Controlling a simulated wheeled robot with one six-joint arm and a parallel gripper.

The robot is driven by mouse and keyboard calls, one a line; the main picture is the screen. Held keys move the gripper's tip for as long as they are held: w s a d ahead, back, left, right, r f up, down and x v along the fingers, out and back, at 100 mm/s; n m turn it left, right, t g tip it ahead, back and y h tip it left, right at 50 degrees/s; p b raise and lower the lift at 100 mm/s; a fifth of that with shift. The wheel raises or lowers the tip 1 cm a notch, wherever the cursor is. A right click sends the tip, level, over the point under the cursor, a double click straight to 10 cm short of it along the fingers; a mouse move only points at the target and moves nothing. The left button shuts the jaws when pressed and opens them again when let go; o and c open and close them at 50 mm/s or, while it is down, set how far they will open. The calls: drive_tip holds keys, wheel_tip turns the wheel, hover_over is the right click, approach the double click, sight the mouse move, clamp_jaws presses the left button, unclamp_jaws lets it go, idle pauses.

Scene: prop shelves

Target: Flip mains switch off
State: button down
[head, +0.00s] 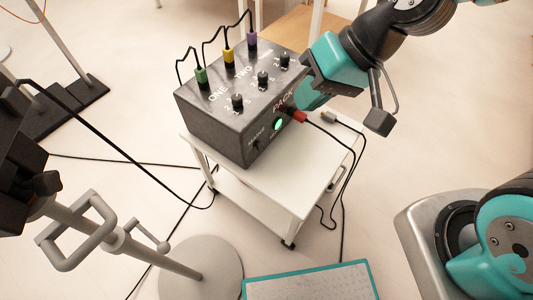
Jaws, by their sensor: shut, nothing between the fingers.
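The dark grey control box (215,112) stands on a small white cart. Its front face carries a "MAINS" label with a small dark mains switch (256,144) beside it. The switch is too small to tell its position. A round green lamp (278,124) to its right is lit. My gripper (291,106) reaches in from the upper right, near the "PACK" lettering at the box's right end. It is shut and empty, up and to the right of the switch. Its fingertips are dark against the box, and whether they touch it cannot be told.
A red plug (300,117) with a black cable sits just beside my gripper. Green, yellow and purple plugs (228,56) with looped leads stand on top, behind several knobs (263,78). The cart top (270,180) is bare in front. A grey stand (130,245) is at lower left.

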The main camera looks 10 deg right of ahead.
sight(259, 145)
drive_tip(key=w+d+f+m+t+b, duration=0.1)
drive_tip(key=f+m, duration=0.3)
drive_tip(key=f, duration=0.5)
drive_tip(key=w+d+f+m+t+b, duration=0.1)
drive_tip(key=w+f+m+t+b, duration=0.1)
drive_tip(key=f, duration=0.7)
drive_tip(key=w+d+f+m+t+b, duration=0.1)
drive_tip(key=w+f+m+b, duration=0.3)
drive_tip(key=f, duration=0.5)
drive_tip(key=shift+w+f+m+t, duration=0.2)
drive_tip(key=shift+w+m+t, duration=0.15)
drive_tip(key=shift+m, duration=0.45)
drive_tip(key=shift+f+b, duration=0.15)
drive_tip(key=shift+b, duration=0.4)
drive_tip(key=b+x, duration=0.8)
drive_tip(key=x, duration=0.2)
drive_tip(key=shift+d, duration=0.15)
drive_tip(key=shift+w+a+f, duration=0.25)
drive_tip(key=shift+w+a, duration=1.1)
